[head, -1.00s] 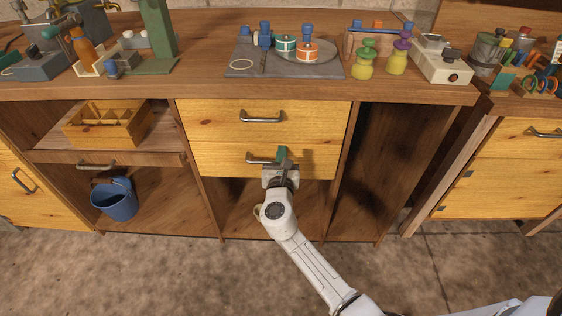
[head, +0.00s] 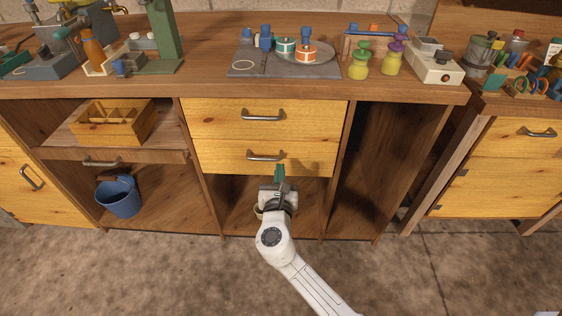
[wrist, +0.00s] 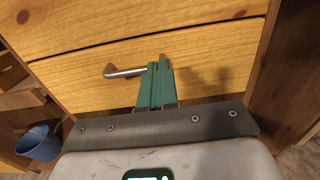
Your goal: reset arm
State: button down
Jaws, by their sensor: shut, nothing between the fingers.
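My gripper (head: 279,173) is in front of the lower middle drawer (head: 225,157), with its green fingers together and nothing between them. In the head view it is just below and to the right of the metal handle (head: 265,156). In the wrist view the fingers (wrist: 157,84) point at the drawer front, and the handle (wrist: 125,72) shows to their left. The fingers look apart from the handle. The lower drawer and the upper drawer (head: 225,113) both look shut.
The bench top (head: 205,75) carries a grey board with round pieces, yellow-green bottles (head: 359,67) and a white box (head: 433,67). A blue bucket (head: 118,199) and a wooden divided box (head: 115,125) stand in the left shelves. An open bay (head: 375,170) is on the right. The floor in front is clear.

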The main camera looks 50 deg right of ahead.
jog(key=v, duration=0.5)
jog(key=shift+s+a, duration=0.25)
jog(key=s+d+f+m+g+y, duration=0.2)
jog(key=s+m+g, duration=0.2)
jog(key=s+m, duration=0.4)
jog(key=s+d+f+m+g+y, duration=0.2)
jog(key=s+f+m+g, duration=0.15)
jog(key=s+m, duration=0.4)
jog(key=s+a+f+m+g+y, duration=0.25)
jog(key=s+a+m+y, duration=0.45)
jog(key=a+m+y, duration=0.5)
notch_tip(320, 180, up, 16)
jog(key=a+n+h+p, duration=0.1)
jog(key=h+p, duration=0.1)
jog(key=p, duration=1.4)
jog(key=shift+a+p, duration=0.2)
jog(key=shift+p, duration=0.2)
jog(key=shift+s+r+n, duration=0.1)
jog(key=shift+n, duration=0.15)
